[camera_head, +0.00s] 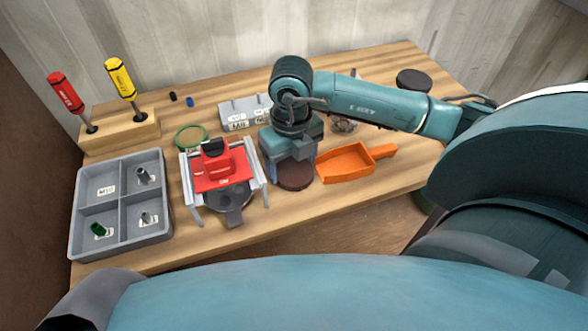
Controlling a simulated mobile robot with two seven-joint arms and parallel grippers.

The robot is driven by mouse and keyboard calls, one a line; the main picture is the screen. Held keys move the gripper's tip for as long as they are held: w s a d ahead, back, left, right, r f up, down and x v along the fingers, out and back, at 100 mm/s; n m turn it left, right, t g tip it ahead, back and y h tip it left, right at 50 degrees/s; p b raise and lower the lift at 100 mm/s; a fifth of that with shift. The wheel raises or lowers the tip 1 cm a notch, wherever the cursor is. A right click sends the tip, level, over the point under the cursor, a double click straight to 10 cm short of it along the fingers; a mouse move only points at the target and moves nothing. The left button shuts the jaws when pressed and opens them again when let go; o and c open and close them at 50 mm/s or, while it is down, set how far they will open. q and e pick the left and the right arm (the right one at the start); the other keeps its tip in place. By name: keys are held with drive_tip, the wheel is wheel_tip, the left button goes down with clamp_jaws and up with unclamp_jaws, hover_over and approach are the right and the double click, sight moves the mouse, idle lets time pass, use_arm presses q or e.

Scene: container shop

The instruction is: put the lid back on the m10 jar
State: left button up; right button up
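A dark brown disc (295,178), which looks like a lid, is at the front middle of the table. My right gripper (291,168) points down over it, with its fingers apart on either side. I cannot tell whether they touch it or whether a jar is under it. A small heap of metal parts (343,125), perhaps in a clear jar, shows partly behind my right arm. No M10 label can be read surely on a jar. My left gripper is not in view.
A red and grey device (222,168) stands close left of the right gripper; an orange scoop (346,163) lies close right. A divided grey tray (121,165), screwdriver stand (120,132), labelled grey block (236,108) and black disc (413,80) are also on the table (380,190).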

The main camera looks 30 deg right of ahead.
drive_tip(key=c, duration=0.3)
use_arm(q)
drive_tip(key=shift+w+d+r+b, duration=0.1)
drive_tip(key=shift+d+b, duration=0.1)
drive_tip(key=shift+b, duration=0.2)
use_arm(e)
wheel_tip(320, 180, up, 10)
